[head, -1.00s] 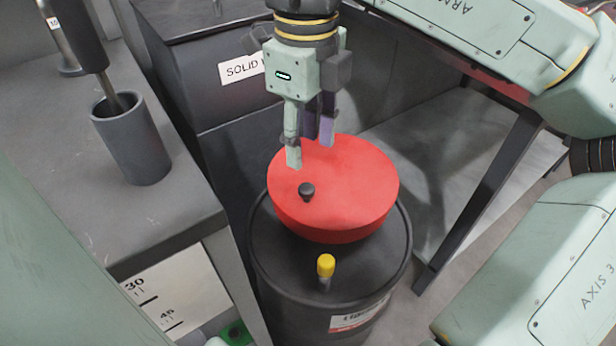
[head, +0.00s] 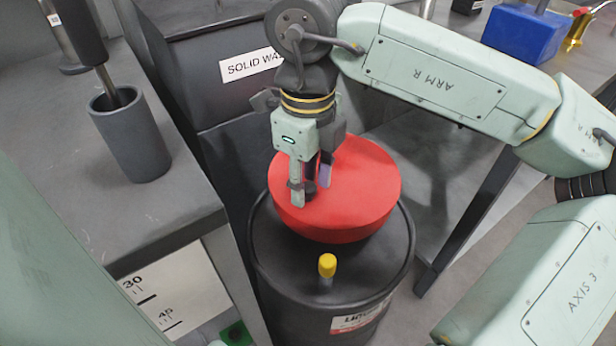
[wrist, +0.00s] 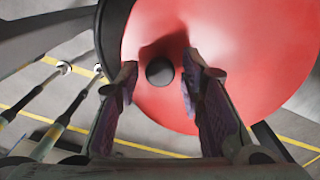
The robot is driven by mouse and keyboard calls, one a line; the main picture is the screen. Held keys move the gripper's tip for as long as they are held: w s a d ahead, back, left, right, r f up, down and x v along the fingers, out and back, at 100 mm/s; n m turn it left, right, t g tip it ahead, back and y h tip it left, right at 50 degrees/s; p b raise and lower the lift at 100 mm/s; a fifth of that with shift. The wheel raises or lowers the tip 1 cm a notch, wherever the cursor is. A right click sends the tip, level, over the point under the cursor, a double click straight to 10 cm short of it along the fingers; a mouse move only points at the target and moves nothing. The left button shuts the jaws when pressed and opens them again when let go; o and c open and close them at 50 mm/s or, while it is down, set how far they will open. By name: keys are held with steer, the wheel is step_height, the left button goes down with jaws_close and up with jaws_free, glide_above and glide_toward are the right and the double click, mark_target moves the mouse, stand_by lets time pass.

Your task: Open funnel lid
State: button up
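The red round funnel lid (head: 365,190) sits on top of a black drum (head: 272,260), and it looks closed. Its small black knob (wrist: 159,71) shows in the wrist view between my two fingers. My gripper (head: 311,197) is pointed down over the left front part of the lid, with its fingers around the knob. In the wrist view my gripper (wrist: 160,82) is open, with a gap on both sides of the knob. In the head view the fingers partly hide the knob.
A yellow-capped stub (head: 327,266) stands on the drum's front top. A grey bench (head: 60,200) with a dark cup (head: 130,140) is on the left. A dark bin with a "SOLID WA..." label (head: 250,64) stands behind. A blue box (head: 525,32) is at the back right.

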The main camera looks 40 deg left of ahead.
jaws_close()
stand_by(0.6)
